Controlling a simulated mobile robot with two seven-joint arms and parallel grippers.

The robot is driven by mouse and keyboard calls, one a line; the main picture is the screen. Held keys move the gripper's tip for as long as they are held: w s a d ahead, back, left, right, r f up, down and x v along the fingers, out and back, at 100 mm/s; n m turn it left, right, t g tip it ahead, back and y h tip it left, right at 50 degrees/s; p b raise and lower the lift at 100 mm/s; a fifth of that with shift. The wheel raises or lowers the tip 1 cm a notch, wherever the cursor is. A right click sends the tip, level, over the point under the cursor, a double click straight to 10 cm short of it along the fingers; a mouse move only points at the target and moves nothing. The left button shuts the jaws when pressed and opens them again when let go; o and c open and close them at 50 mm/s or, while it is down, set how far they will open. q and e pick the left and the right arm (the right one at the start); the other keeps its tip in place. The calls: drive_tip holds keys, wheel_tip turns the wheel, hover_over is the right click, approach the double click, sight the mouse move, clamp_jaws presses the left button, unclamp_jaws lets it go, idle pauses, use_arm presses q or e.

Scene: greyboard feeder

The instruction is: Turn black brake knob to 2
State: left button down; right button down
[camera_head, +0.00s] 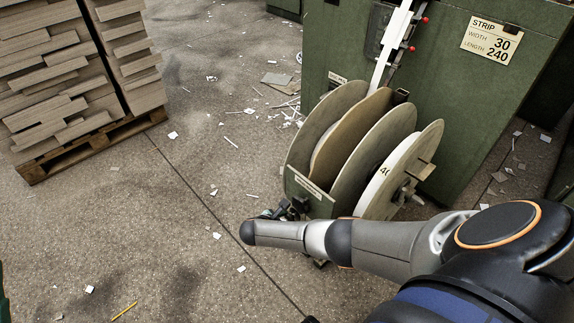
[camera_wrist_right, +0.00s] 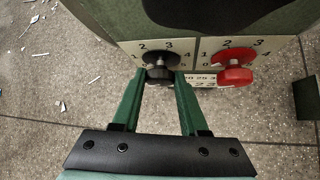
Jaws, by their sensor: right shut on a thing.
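The black brake knob (camera_wrist_right: 158,74) shows in the right wrist view on a pale dial plate with numbers around it. 2 and 3 are at the top, 1 and 0 on the left, 4 and 5 on the right. I cannot tell which number the knob points to. My right gripper (camera_wrist_right: 160,80) is shut on the knob, with one green finger on each side. In the head view my right gripper (camera_head: 288,209) is low at the front of the feeder, small and dark, and the knob cannot be made out there. My left gripper is not in view.
A red knob (camera_wrist_right: 235,74) with its own dial sits close to the right of the black one. The green feeder (camera_head: 310,195) carries large discs (camera_head: 350,135) above my right forearm. A board pallet (camera_head: 90,145) stands at the left. Paper scraps litter the open floor.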

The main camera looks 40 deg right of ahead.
drive_tip(key=m+t, duration=0.1)
drive_tip(key=t, duration=0.2)
drive_tip(key=m+t, duration=0.1)
drive_tip(key=shift+s+f+m, duration=0.25)
drive_tip(key=shift+s+m, duration=0.05)
drive_tip(key=shift+s, duration=0.05)
drive_tip(key=shift+t, duration=0.4)
drive_tip(key=shift+c, duration=2.2)
unclamp_jaws()
drive_tip(key=shift+r, duration=0.1)
